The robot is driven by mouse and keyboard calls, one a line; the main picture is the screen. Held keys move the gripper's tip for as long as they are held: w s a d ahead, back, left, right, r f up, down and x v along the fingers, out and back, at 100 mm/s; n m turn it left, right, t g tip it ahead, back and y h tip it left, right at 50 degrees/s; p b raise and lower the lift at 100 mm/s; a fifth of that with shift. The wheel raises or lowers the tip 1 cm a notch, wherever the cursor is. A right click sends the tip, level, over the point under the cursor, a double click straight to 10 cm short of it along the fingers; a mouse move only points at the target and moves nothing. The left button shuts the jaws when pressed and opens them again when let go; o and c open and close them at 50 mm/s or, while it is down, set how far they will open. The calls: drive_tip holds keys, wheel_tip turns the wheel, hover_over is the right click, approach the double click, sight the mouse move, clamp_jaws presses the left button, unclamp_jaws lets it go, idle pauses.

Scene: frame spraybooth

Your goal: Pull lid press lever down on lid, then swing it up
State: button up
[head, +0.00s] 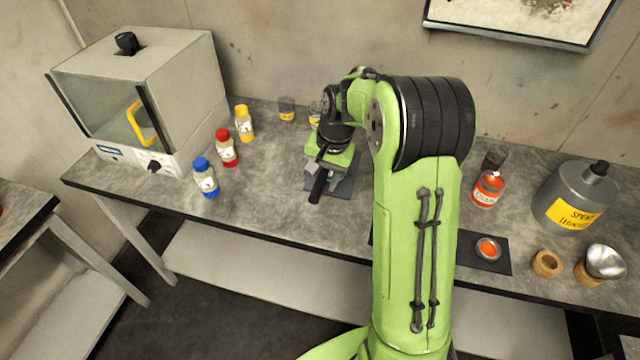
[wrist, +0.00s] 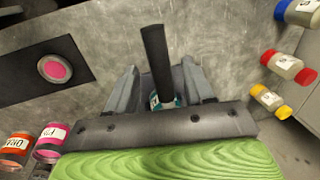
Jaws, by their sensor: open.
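The lid press lever is a dark bar (head: 318,187) that reaches out toward the front of the bench in the head view. In the wrist view the lever (wrist: 155,55) runs up between the two grey fingers of my gripper (wrist: 160,88). The gripper is open, with one finger on each side of the lever; I cannot tell whether either touches it. A tin with a white and teal label (wrist: 155,104) shows partly below the lever. Its lid and most of the press are hidden behind my gripper and arm.
Bottles with blue (head: 206,178), red (head: 227,148) and yellow (head: 244,124) caps stand left of the press, beside a white cabinet (head: 190,80).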

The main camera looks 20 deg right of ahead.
drive_tip(key=shift+w+a+f, duration=0.1)
drive_tip(key=shift+w+f, duration=0.05)
drive_tip(key=shift+f, duration=0.75)
clamp_jaws()
